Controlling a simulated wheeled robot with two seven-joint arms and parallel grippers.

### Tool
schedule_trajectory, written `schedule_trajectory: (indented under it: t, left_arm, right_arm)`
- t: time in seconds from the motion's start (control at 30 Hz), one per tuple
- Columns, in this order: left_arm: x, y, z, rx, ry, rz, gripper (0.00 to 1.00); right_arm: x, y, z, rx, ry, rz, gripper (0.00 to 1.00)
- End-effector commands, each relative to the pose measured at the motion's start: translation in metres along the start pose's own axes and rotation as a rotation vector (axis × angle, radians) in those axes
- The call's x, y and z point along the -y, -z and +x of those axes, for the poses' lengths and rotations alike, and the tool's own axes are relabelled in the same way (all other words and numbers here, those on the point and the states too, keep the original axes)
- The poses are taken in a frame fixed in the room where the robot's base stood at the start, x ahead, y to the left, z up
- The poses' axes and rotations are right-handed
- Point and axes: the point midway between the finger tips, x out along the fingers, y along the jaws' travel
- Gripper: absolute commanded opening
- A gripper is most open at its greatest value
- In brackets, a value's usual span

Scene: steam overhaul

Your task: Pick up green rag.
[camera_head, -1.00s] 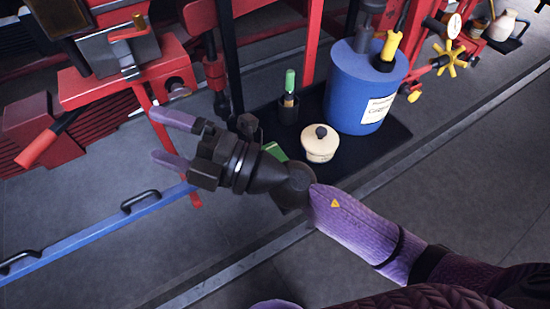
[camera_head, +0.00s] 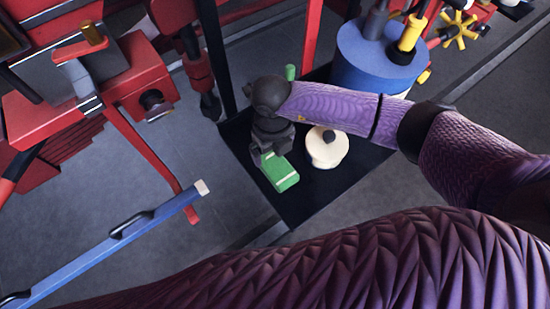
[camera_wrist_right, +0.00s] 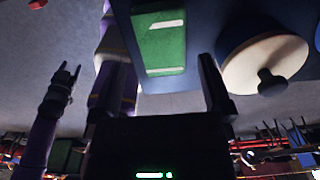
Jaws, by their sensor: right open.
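The green rag (camera_head: 281,175) has pale stripes and lies flat on the dark mat (camera_head: 312,205), left of the cream lidded pot. My right gripper (camera_head: 268,157) points down at the rag's far end. In the right wrist view the rag (camera_wrist_right: 160,42) shows between and beyond the two spread fingers (camera_wrist_right: 168,80), with nothing held. Whether a fingertip touches the rag I cannot tell. A small dark gripper on a purple arm, seemingly my left one (camera_wrist_right: 62,85), shows at the left of the wrist view; its jaws are too small to judge.
The cream pot (camera_head: 326,150) with a dark knob stands close right of the rag. A blue drum (camera_head: 375,60) stands behind it. A green-topped item (camera_head: 290,72) is partly hidden by my arm. A blue bar (camera_head: 110,245) and red machinery (camera_head: 135,85) lie to the left.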

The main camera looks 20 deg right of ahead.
Motion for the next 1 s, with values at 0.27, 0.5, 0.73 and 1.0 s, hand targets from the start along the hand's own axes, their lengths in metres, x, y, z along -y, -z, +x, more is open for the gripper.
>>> schedule_trajectory:
  t: [0.27,0.5,0.73,1.0]
  left_arm:
    - [-0.005,-0.006,0.004,0.013,-0.008,-0.002,0.59]
    - [-0.005,-0.002,0.008,0.004,-0.008,-0.002,0.59]
    - [-0.002,0.001,0.008,-0.002,-0.002,0.000,0.59]
    - [0.003,-0.001,0.008,0.001,0.005,0.003,0.59]
  right_arm:
    - [0.001,0.017,0.049,-0.002,-0.002,0.000,1.00]
    - [0.001,0.016,0.064,0.002,-0.002,-0.002,1.00]
    - [0.001,0.015,0.064,0.002,-0.003,-0.002,0.70]
    - [0.001,0.015,0.063,0.002,-0.003,-0.002,0.29]
